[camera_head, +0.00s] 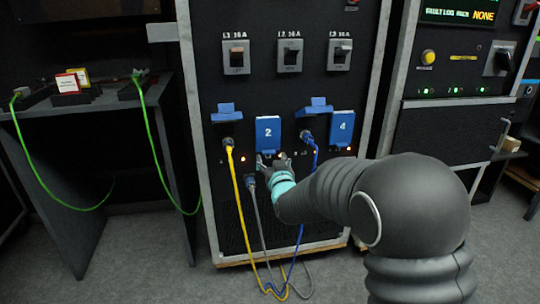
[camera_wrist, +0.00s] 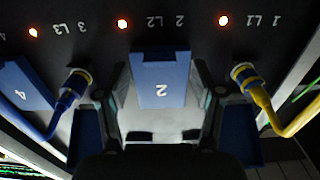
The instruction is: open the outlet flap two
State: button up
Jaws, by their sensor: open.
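Outlet flap two (camera_head: 268,131) is a blue cover marked 2 in the lower part of the middle cabinet. It hangs down, shut, with its number facing out. In the wrist view the flap (camera_wrist: 160,78) appears upside down, between my two fingers. My gripper (camera_head: 270,162) is open at the flap's lower edge, one finger on each side, also seen in the wrist view (camera_wrist: 158,90). I cannot tell whether the fingers touch it. The socket behind the flap is hidden.
Yellow (camera_head: 233,175) and blue (camera_head: 311,150) cables are plugged in on either side, under raised flaps. Flap four (camera_head: 342,125) is shut. A table (camera_head: 75,105) stands at left.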

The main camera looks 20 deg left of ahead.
aim_at(269, 137)
jog(key=shift+x, duration=1.55)
jog(key=shift+s, duration=0.1)
grip_shut()
